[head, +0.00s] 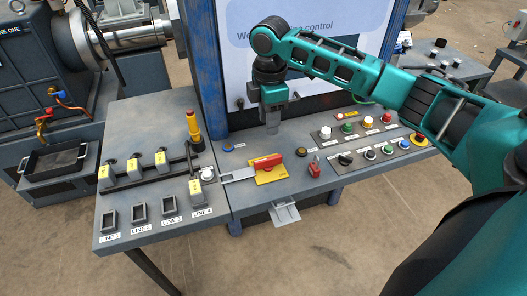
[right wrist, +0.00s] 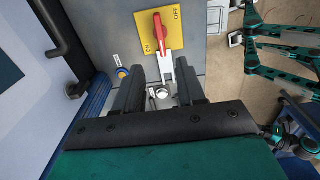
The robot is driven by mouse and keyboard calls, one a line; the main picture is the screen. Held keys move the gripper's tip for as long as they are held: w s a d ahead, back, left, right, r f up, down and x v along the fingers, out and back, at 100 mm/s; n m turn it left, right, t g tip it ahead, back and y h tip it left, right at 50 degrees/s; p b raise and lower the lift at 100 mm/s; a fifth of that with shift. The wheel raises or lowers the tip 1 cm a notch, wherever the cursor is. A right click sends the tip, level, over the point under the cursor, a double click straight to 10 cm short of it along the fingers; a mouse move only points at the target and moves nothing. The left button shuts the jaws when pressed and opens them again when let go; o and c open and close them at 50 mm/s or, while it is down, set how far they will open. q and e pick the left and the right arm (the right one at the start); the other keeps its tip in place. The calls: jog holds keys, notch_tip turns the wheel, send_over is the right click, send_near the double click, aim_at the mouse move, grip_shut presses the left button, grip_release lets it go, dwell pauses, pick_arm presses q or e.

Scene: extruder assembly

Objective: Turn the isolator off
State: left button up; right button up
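The isolator has a red handle (head: 268,161) on a yellow plate (head: 270,176), near the middle of the grey console. In the right wrist view, the red handle (right wrist: 160,36) lies between the words ON and OFF on the yellow plate (right wrist: 143,20). I cannot tell which word it is set to. A grey bar (head: 238,174) runs from the handle towards a white round knob (head: 207,174). My right gripper (head: 272,128) points down above the console, behind the isolator and apart from it. Its fingers (right wrist: 160,88) are spread and empty.
A red-topped yellow post (head: 193,128) and several yellow-labelled switches (head: 161,158) stand to the left. Push buttons and knobs (head: 346,128) fill the right of the console. A small red part (head: 314,169) is right of the isolator. A blue-framed screen (head: 300,40) rises behind.

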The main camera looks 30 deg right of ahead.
aim_at(268, 159)
notch_tip(268, 159, down, 13)
jog(key=shift+r+b, duration=0.15)
jog(key=shift+b, duration=1.1)
jog(key=shift+c, duration=0.3)
grip_shut()
